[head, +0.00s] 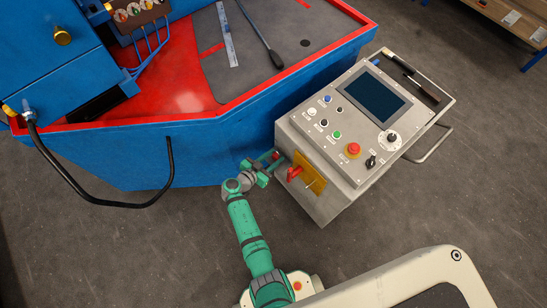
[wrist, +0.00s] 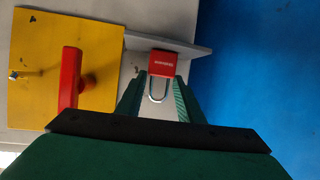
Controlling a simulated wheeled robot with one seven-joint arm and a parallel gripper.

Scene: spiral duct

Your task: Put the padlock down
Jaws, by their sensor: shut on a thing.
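The padlock has a red body (wrist: 162,64) with pale lettering and a silver shackle pointing back toward my gripper in the wrist view. My gripper (wrist: 160,82) is shut on it, with one green finger on each side. In the head view, the padlock (head: 275,155) is a small red spot at the tips of my gripper (head: 268,163), beside the left side of the grey control box. A grey ledge (wrist: 190,50) sticks out from the box by the padlock. I cannot tell whether the padlock touches it.
A yellow plate (wrist: 40,60) with a red handle (wrist: 70,78) sits left of the padlock in the wrist view. The grey control box (head: 325,195) has buttons and a screen. The blue machine (head: 200,165) stands close behind my gripper. Floor (head: 150,240) is clear at the lower left.

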